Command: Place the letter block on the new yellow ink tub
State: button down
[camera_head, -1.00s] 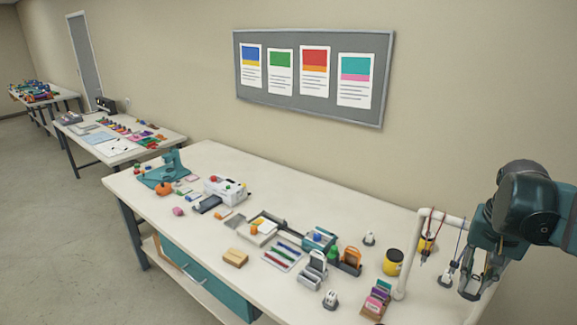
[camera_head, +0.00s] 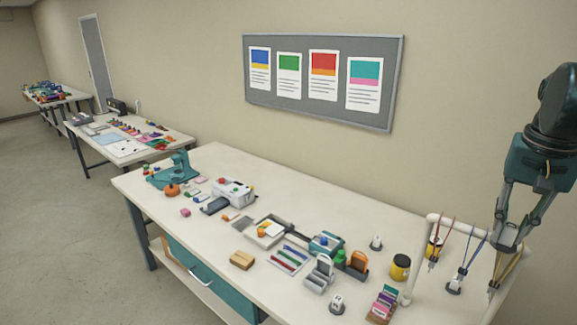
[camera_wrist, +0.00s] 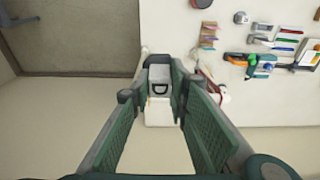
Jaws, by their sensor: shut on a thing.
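My gripper (camera_head: 509,243) is at the right of the head view, raised near the hanging rack. In the wrist view its fingers (camera_wrist: 161,72) are closed on a pale letter block (camera_wrist: 158,90) with a dark D-shaped mark. The block cannot be made out in the head view. A yellow ink tub (camera_head: 400,267) with a dark top stands on the bench, left of my gripper and apart from it. I cannot tell which is the new one.
The white rack (camera_head: 413,270) with hanging cords stands between my gripper and the front yellow tub. Small white pieces with dark bases (camera_head: 337,303) stand nearby. A box of coloured cards (camera_head: 383,304) is at the front edge. The bench (camera_head: 320,195) is clear along the back.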

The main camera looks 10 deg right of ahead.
jog(key=shift+w+d+r, duration=0.25)
jog(key=shift+w, duration=0.2)
jog(key=shift+w+d+r, duration=0.2)
jog(key=shift+w+d, duration=0.05)
jog(key=shift+w, duration=0.15)
jog(key=w+d+r+n+p, duration=0.15)
jog(key=w+d+p, duration=0.3)
jog(key=w, duration=0.45)
jog(key=w+d+r+n+p, duration=0.1)
jog(key=w+d+r+p, duration=0.3)
jog(key=w, duration=0.5)
jog(key=w+d+f+n+p, duration=0.1)
jog(key=w+d+f+p, duration=0.15)
jog(key=w, duration=0.45)
jog(key=w+d+f+p, duration=0.2)
jog(key=w+d, duration=0.2)
jog(key=w, duration=0.4)
jog(key=w+d+f+n+p, duration=0.1)
jog(key=w+d+f+p, duration=0.15)
jog(key=w, duration=0.45)
notch_tip(320, 180, down, 26)
jog(key=shift+d, duration=0.45)
jog(key=shift+f+p, duration=0.5)
jog(key=shift+f, duration=2.6)
jog(key=shift+f+p, duration=0.35)
jog(key=shift+f, duration=1.5)
